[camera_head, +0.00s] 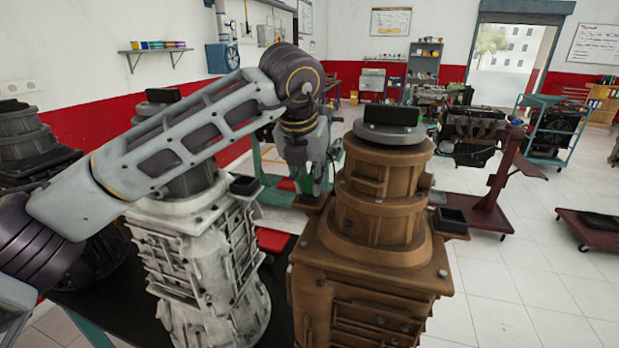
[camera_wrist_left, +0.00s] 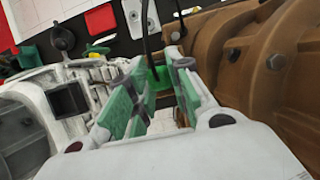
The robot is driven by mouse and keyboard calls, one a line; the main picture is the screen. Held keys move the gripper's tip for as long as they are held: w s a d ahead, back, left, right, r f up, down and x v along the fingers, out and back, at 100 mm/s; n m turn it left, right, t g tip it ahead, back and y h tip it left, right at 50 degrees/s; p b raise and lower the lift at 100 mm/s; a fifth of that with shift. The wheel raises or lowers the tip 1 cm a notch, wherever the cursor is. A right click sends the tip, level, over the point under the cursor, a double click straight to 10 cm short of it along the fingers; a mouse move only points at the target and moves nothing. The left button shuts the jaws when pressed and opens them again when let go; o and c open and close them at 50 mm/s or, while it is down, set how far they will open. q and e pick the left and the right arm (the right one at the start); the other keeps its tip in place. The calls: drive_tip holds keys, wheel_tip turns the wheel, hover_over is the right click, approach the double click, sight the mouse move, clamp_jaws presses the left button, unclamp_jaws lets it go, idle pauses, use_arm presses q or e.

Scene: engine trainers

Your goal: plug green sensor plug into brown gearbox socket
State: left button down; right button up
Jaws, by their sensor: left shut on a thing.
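The brown gearbox (camera_head: 375,245) stands upright on the bench; its side also fills the right of the left wrist view (camera_wrist_left: 285,100). My left gripper (camera_head: 309,185) points down beside its upper left edge, above a dark block there that it partly hides. In the left wrist view my left gripper (camera_wrist_left: 158,100) is shut on the green plug (camera_wrist_left: 158,78), which has a black cable. Whether the plug touches a socket is hidden. A black open socket (camera_head: 451,221) juts from the brown gearbox's right side. My right gripper is not in view.
A white gearbox (camera_head: 200,260) with its own black socket (camera_head: 243,185) stands close on the left, also seen in the left wrist view (camera_wrist_left: 68,100). A dark gearbox (camera_head: 28,150) is at far left. The floor at right is open around an engine stand (camera_head: 490,205).

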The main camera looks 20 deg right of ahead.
use_arm(q)
drive_tip(key=shift+f, duration=0.2)
drive_tip(key=c, duration=1.2)
unclamp_jaws()
drive_tip(key=shift+r, duration=0.2)
drive_tip(key=v, duration=1.1)
drive_tip(key=shift+s+r, duration=0.2)
drive_tip(key=shift+r, duration=0.1)
drive_tip(key=shift+a, duration=0.15)
